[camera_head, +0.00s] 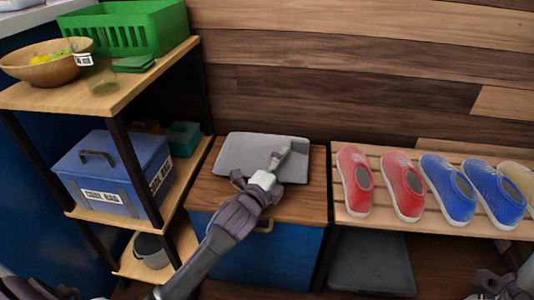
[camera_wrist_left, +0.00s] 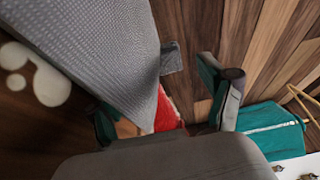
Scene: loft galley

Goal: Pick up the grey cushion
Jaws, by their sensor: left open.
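The grey cushion (camera_head: 240,152) lies flat on the wooden top of a low blue cabinet (camera_head: 212,190). My left gripper (camera_head: 278,160) is over its right part, and its arm covers some of the cushion's front edge. In the left wrist view the cushion (camera_wrist_left: 95,45) fills the upper left, with one corner reaching between the fingers of the left gripper (camera_wrist_left: 160,105). The fingers are apart; I cannot tell whether either touches the cushion. Part of my right arm shows at the lower right of the head view, with its fingers not clear.
A slatted bench (camera_head: 350,215) with red shoes (camera_head: 405,186) and blue shoes (camera_head: 448,188) stands right of the cabinet. A dark grey flat thing (camera_head: 372,262) lies beneath it. A shelf with a blue cool bag (camera_head: 95,178), bowl (camera_head: 45,68) and green crate (camera_head: 125,30) stands left.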

